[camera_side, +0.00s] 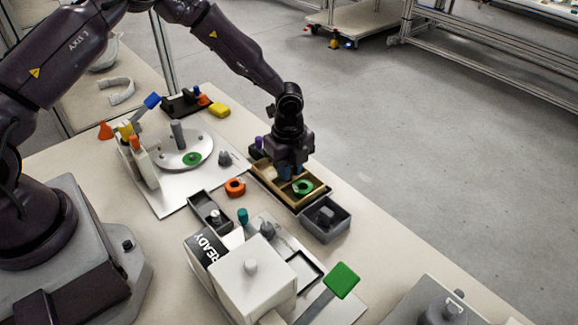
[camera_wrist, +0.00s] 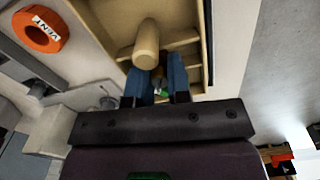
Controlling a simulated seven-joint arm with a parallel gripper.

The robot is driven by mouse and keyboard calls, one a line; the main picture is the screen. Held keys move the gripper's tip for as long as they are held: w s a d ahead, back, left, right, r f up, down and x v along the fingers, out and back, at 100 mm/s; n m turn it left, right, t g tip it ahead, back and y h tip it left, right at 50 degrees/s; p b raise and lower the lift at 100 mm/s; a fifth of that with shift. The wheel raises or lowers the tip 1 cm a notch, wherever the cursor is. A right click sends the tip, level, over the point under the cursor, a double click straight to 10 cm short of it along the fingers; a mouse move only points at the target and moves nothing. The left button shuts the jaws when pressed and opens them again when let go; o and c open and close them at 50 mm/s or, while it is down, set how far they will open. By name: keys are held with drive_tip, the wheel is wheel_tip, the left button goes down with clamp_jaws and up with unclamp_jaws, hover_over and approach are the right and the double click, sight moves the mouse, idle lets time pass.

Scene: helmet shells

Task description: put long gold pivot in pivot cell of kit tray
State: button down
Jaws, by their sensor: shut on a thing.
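The kit tray (camera_side: 257,166) is a tan, divided tray near the table's right edge. Its rim also shows in the wrist view (camera_wrist: 208,45). My gripper (camera_side: 290,173) is low over the middle of the tray, pointing down. In the wrist view its two blue fingers (camera_wrist: 164,82) are close together over a tray cell. A small gold-brown piece, which looks like the long gold pivot (camera_wrist: 158,74), shows between them; most of it is hidden. I cannot tell whether it touches the cell floor. A tan rounded cylinder (camera_wrist: 147,42) lies in the neighbouring cell.
A green ring (camera_side: 303,187) sits in the tray's near cell. A grey box (camera_side: 327,220) stands close in front of the tray. An orange ring (camera_side: 235,187) lies left of it. A fixture with a round plate (camera_side: 183,150) is farther left.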

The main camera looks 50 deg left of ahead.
drive_tip(key=shift+f, duration=0.1)
drive_tip(key=shift+f, duration=0.6)
drive_tip(key=c, duration=1.1)
unclamp_jaws()
drive_tip(key=shift+s, duration=0.2)
drive_tip(key=shift+a, duration=0.1)
wheel_tip(320, 180, up, 14)
drive_tip(key=shift+w+f, duration=0.15)
